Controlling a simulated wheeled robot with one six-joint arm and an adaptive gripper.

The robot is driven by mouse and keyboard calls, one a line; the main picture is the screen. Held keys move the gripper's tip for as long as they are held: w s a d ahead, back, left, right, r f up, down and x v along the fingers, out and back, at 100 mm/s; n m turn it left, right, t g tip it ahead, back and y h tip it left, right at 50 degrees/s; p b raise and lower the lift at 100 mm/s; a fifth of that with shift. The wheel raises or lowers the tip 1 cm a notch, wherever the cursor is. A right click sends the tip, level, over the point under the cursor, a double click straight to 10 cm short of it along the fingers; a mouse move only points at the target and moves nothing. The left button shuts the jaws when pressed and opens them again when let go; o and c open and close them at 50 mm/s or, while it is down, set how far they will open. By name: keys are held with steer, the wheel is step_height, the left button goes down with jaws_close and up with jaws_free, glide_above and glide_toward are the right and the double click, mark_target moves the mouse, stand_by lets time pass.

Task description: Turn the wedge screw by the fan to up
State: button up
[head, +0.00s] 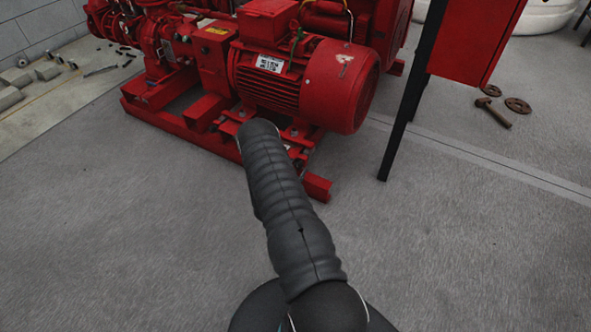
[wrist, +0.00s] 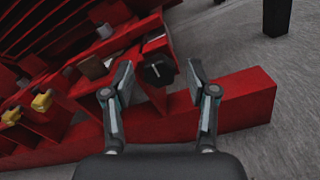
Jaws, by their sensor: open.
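In the wrist view, a dark, blocky screw head (wrist: 158,71) sits on the red base frame (wrist: 240,98) near the motor's foot; it looks like the wedge screw, but its orientation is hard to read. My gripper (wrist: 160,80) is open, with one finger on either side of this head in the picture. Contact with it cannot be told. In the head view, my dark arm reaches to the base under the red motor (head: 315,82) and hides the gripper and the screw.
Yellow pieces (wrist: 42,101) sit on the frame at left in the wrist view. A red cabinet (head: 470,40) on black legs stands right of the motor. A hammer (head: 494,112) and a rusty handwheel (head: 518,105) lie on the floor. The grey floor in front is clear.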

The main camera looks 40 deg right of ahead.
jaws_close()
steer(key=shift+a, duration=0.1)
steer(key=shift+f, duration=0.1)
